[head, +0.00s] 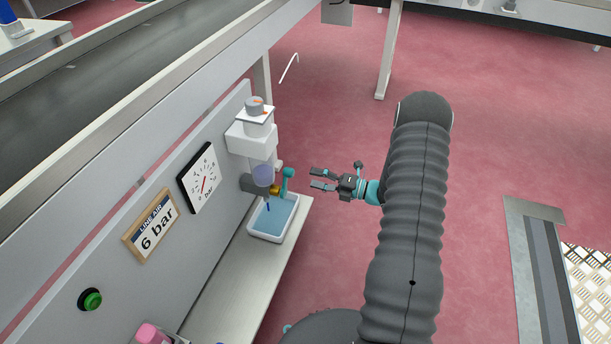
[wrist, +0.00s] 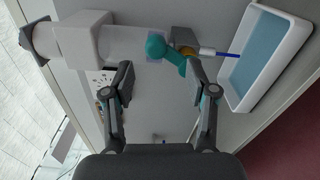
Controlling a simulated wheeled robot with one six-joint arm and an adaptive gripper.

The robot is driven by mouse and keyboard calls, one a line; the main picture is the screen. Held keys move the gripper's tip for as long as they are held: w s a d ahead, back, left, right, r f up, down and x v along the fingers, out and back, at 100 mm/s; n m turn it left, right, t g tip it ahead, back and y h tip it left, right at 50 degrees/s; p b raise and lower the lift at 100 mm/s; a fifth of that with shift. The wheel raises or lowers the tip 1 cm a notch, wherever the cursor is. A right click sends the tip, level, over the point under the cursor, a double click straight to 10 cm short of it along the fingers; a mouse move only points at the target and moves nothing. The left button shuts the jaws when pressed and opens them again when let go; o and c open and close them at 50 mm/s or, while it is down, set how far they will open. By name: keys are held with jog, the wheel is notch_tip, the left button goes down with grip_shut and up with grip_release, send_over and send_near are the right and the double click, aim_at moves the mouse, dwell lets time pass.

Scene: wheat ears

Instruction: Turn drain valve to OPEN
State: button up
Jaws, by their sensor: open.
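The drain valve has a teal lever handle (head: 287,179) on a brass body (head: 276,189), below the clear bowl (head: 263,175) of a white filter unit (head: 252,140) on the grey panel. In the wrist view the teal handle (wrist: 165,50) shows beyond the fingertips, close to the right one, with the brass body (wrist: 184,42) partly behind that finger. My gripper (head: 314,179) is open and empty, right of the handle, with a small gap between them in the head view. It also shows open in the wrist view (wrist: 160,76). No OPEN marking is readable.
A white tray (head: 251,225) with a blue inside sits on the shelf (head: 235,288) under the valve; a blue tube (wrist: 227,54) points toward it. A gauge (head: 199,178), a "6 bar" sign (head: 151,226) and a green button (head: 90,299) are on the panel.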

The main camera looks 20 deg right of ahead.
jog(key=shift+s+d, duration=0.25)
